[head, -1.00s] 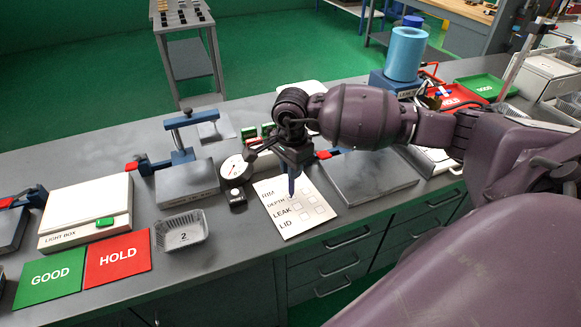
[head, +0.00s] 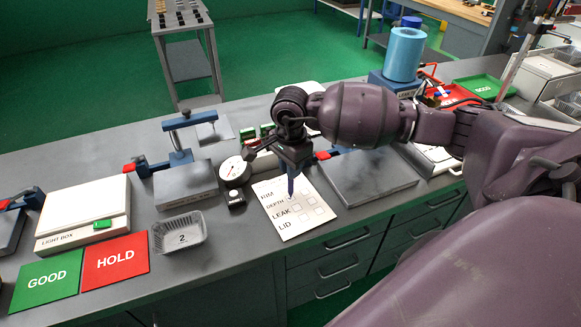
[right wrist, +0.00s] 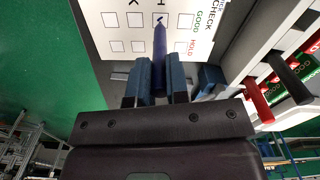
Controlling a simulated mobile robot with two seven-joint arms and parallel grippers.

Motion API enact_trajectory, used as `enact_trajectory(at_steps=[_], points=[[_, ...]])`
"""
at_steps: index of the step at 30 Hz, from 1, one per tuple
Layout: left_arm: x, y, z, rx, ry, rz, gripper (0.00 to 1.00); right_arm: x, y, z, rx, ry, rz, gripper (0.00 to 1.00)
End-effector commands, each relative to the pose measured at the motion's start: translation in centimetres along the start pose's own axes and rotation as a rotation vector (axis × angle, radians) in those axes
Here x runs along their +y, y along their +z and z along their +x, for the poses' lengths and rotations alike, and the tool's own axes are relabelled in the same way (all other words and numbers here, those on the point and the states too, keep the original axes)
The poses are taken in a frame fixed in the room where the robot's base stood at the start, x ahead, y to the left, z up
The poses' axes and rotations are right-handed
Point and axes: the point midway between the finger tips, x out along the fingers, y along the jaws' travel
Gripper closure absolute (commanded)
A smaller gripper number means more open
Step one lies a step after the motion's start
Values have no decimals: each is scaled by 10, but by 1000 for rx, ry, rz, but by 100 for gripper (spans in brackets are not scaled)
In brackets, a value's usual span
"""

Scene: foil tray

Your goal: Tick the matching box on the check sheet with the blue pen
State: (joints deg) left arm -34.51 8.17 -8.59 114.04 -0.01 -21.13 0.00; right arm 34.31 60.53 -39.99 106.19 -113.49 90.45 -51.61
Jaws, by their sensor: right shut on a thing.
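The white check sheet (head: 299,225) lies on the grey bench, with rows RIM, DEPTH, LEAK and LID. My right gripper (head: 291,170) is above its upper part, pointing down. It is shut on the blue pen (head: 291,186). In the right wrist view, the pen (right wrist: 160,45) stands between the two blue fingers (right wrist: 160,80). Its tip is at the DEPTH row's box in the GOOD column of the sheet (right wrist: 210,8). A small dark mark shows in that box; I cannot tell whether the tip touches the paper. My left gripper is out of view.
A dial gauge (head: 234,171) stands left of the sheet. A foil tray labelled 2 (head: 202,230), red HOLD (head: 138,268) and green GOOD (head: 62,262) mats and a light box (head: 70,236) lie farther left. A grey plate (head: 385,190) lies right of the sheet.

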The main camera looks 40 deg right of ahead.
Motion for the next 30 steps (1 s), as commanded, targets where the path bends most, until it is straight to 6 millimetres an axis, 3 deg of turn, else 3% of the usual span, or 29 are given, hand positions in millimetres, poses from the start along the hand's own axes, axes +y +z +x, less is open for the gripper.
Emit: enact_trajectory(at_steps=[30], points=[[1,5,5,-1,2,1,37,-3,-3,1,0,1,0,98]])
